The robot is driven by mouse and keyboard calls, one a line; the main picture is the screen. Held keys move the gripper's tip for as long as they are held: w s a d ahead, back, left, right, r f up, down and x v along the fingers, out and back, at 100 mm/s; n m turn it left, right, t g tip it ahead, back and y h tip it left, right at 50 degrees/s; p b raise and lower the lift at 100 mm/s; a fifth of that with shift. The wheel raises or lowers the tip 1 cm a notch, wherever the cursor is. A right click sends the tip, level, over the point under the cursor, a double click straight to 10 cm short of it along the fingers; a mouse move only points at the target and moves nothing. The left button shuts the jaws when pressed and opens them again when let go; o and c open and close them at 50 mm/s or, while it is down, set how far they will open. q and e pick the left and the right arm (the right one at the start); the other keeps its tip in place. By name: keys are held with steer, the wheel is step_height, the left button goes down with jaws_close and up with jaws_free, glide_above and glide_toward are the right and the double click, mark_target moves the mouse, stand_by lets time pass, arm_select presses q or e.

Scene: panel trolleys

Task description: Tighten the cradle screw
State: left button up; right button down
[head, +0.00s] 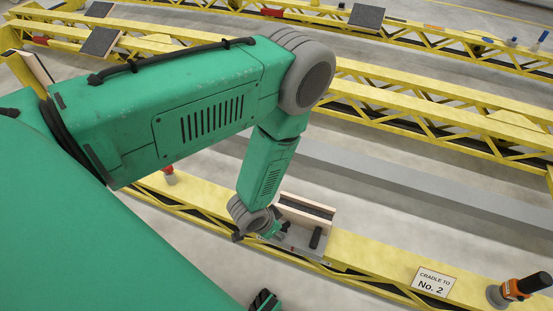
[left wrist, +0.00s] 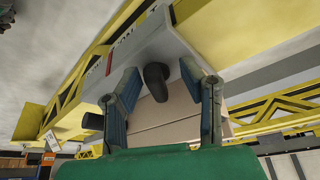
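The cradle (head: 305,211) sits on the near yellow beam, with pale wooden blocks and a grey metal plate (left wrist: 150,45). A black knob (left wrist: 155,78), which looks like the cradle screw, stands out from the plate in the left wrist view. A black cylindrical part (head: 316,238) shows at the cradle's front in the head view. My left gripper (left wrist: 163,88) is open, its two fingers on either side of the knob with gaps visible. In the head view my left gripper (head: 278,230) is at the cradle's left end. A dark gripper-like part (head: 264,300), perhaps my right gripper, is cut off at the bottom edge.
The near yellow beam (head: 375,253) runs right, bearing a "CRADLE TO No. 2" sign (head: 433,281) and an orange-and-black tool (head: 522,287). A red-topped item (head: 169,174) stands on its left stretch. More yellow truss beams (head: 430,95) lie behind, across grey floor.

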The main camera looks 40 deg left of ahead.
arm_select(q)
steer(key=shift+d+r, duration=0.15)
steer(key=shift+d, duration=0.1)
steer(key=shift+c, duration=1.2)
steer(key=shift+d, duration=0.2)
jaws_close()
steer(key=shift+a, duration=0.2)
steer(key=shift+a+m+p, duration=0.15)
steer(key=shift+m+p, duration=0.15)
steer(key=shift+m, duration=0.2)
steer(key=m, duration=0.1)
steer(key=m+h+p, duration=0.1)
steer(key=m, duration=0.1)
steer(key=shift+w+a+m+g, duration=0.1)
steer(key=shift+w+m+g, duration=0.05)
steer(key=shift+m+g, duration=0.2)
steer(key=shift+w+a+m+g+h, duration=0.1)
steer(key=shift+m+g+h, duration=0.25)
steer(key=shift+m, duration=0.6)
steer(key=shift+w+a+m+g+h, duration=0.15)
steer(key=shift+m+h, duration=0.3)
steer(key=shift+m, duration=0.45)
arm_select(e)
steer(key=shift+d+r, duration=0.3)
steer(key=shift+r, duration=0.65)
arm_select(q)
steer(key=shift+d, duration=0.15)
